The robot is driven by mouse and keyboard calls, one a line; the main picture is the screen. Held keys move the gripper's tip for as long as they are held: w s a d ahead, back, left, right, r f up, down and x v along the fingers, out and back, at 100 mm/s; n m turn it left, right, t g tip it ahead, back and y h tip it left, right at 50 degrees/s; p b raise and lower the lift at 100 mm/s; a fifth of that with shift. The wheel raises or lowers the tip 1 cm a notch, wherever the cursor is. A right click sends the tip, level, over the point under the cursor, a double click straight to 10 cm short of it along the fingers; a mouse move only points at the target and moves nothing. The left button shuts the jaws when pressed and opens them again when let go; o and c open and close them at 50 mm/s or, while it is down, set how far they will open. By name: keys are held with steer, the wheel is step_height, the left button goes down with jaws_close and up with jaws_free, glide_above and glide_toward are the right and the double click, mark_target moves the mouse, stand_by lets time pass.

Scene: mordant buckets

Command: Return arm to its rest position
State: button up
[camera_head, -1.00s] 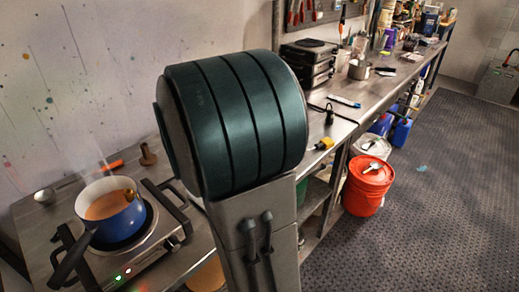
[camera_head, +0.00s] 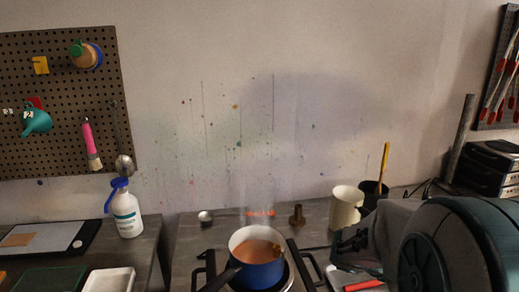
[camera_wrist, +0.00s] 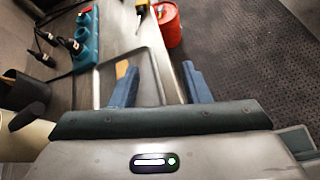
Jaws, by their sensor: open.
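My gripper (camera_wrist: 158,88) shows in the wrist view with its two blue fingers apart and nothing between them. It hangs over the metal bench edge and the floor side. In the head view, my dark green arm fills the lower right corner; the fingers are not clearly seen there.
A blue pot (camera_head: 259,262) with orange-brown liquid sits on a hotplate. A cream cylinder (camera_head: 346,207) and a dark cup (camera_head: 372,195) stand near my arm.

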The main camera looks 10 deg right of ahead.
steer(key=s+a+m+t+y, duration=0.1)
steer(key=s+a+m+y, duration=0.2)
steer(key=a, duration=0.9)
steer(key=s+a+f+m+t+y, duration=0.1)
steer(key=s+a+m+y, duration=0.2)
steer(key=a+m+y, duration=0.6)
steer(key=a+m, duration=0.3)
steer(key=a, duration=0.1)
steer(key=shift+s+f+t, duration=0.15)
steer(key=shift+s+t, duration=0.2)
steer(key=shift+t, duration=0.05)
